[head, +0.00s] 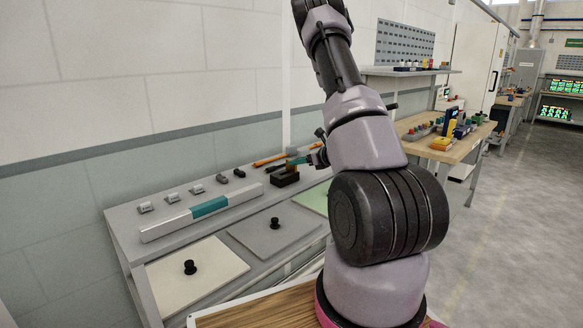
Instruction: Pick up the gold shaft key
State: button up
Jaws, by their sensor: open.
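I cannot make out the gold shaft key for certain. A long thin orange piece (271,159) lies at the back of the grey bench (125,226), and its kind is unclear. In front of it stands a small black box (285,180) with a teal item beside it, partly behind my arm. My arm rises across the middle of the view and leaves at the top edge.
A white bar with a teal middle (208,207) lies along the bench. Several small grey and dark blocks (171,197) stand behind it. Panels with black knobs (275,224) lie in front. A wooden workbench (462,149) with coloured items stands right. The floor (510,220) there is clear.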

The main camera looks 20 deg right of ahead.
jog(key=x, duration=0.5)
jog(key=shift+r, duration=0.1)
grip_shut()
